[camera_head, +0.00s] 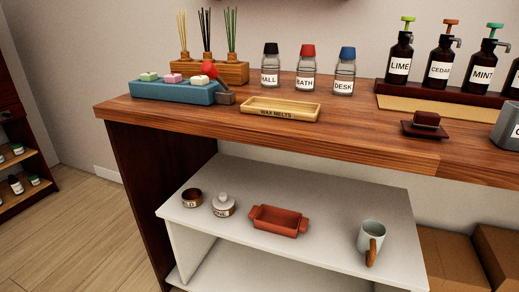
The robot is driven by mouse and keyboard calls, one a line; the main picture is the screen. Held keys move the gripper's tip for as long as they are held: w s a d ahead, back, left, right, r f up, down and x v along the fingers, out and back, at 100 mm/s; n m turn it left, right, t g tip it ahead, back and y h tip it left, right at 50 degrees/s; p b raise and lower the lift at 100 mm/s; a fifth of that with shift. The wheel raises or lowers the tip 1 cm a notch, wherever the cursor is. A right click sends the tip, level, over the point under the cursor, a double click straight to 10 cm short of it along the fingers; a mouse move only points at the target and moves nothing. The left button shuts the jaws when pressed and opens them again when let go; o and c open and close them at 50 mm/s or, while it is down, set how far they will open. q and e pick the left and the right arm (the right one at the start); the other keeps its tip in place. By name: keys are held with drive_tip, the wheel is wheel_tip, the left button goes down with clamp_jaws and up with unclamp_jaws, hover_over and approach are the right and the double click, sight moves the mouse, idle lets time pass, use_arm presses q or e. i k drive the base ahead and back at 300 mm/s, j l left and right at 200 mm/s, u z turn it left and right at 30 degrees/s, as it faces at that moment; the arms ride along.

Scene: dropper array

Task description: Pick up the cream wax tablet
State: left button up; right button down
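The cream wax tablet (199,80) sits at the right end of the blue holder (173,93), on the left part of the wooden counter. A pink tablet (172,78) and a green tablet (148,76) sit to its left in the same holder. A dark tool with a red round end (208,69) leans beside the cream tablet, close to its right side; I cannot tell if they touch. A tan tray labelled WAX MELTS (281,109) lies to the right of the holder and looks empty. Neither of my grippers shows in this view.
A reed diffuser stand (235,72) stands behind the holder. Bottles labelled HALL (270,69), BATH (306,72) and DESK (344,76) stand behind the tan tray. Pump bottles and a small dark red dish (424,129) are at right. A white shelf (325,180) below holds a red dish and a mug.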

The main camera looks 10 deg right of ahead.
sight(198, 80)
drive_tip(key=i+j+z, duration=0.1)
drive_tip(key=z, duration=0.45)
drive_tip(key=i+j+z, duration=0.15)
drive_tip(key=j, duration=0.2)
drive_tip(key=i+j+z, duration=0.2)
drive_tip(key=j+z, duration=0.15)
drive_tip(key=j, duration=0.3)
drive_tip(key=i+j+z, duration=0.15)
drive_tip(key=j, duration=0.25)
drive_tip(key=i+j+z, duration=0.2)
drive_tip(key=j, duration=0.2)
drive_tip(key=k, duration=0.1)
